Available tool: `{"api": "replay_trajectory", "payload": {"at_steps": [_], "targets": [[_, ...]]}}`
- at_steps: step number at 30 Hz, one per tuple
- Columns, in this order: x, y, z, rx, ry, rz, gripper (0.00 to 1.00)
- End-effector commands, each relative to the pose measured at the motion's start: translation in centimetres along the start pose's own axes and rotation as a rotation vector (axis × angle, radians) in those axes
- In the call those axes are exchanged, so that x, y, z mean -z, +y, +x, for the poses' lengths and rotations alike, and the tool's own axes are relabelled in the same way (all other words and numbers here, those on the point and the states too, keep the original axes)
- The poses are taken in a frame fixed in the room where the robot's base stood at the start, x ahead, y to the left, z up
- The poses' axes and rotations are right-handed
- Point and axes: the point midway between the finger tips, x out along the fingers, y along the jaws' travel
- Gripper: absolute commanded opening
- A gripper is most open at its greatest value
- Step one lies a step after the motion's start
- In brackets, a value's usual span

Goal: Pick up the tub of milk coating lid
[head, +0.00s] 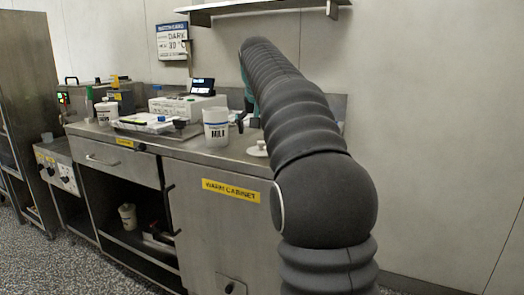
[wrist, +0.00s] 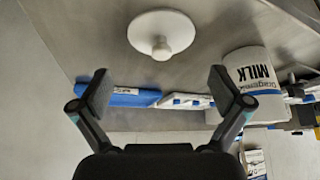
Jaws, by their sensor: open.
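The lid is a round white disc with a knob (wrist: 161,34), lying knob up on the steel counter at the top of the wrist view. In the head view the lid (head: 257,150) sits near the counter's front edge, partly hidden by my arm. The white tub marked MILK (wrist: 247,68) stands to the right of the lid, apart from it. The tub also shows in the head view (head: 215,133). My gripper (wrist: 163,93) is open and empty, with the lid beyond its fingertips. In the head view my gripper is mostly hidden behind my arm.
A blue-and-white item (wrist: 130,97) lies behind the fingers. In the head view a tray (head: 145,125), a scale-like machine (head: 185,106) and another white tub (head: 103,115) stand left on the counter. A shelf (head: 260,8) hangs above. The counter around the lid looks clear.

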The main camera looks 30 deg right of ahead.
Motion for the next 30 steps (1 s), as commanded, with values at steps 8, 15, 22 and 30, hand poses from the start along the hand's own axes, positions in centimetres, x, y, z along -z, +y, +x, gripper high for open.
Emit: {"api": "replay_trajectory", "payload": {"at_steps": [8,15,22,30], "targets": [[0.1,-0.1,2.1,-0.001,-0.002,0.0,1.0],[0.3,-0.2,5.2,-0.001,-0.001,0.001,1.0],[0.3,-0.2,5.8,0.0,0.001,0.001,1.0],[0.3,-0.2,5.8,0.0,0.001,0.001,0.57]]}}
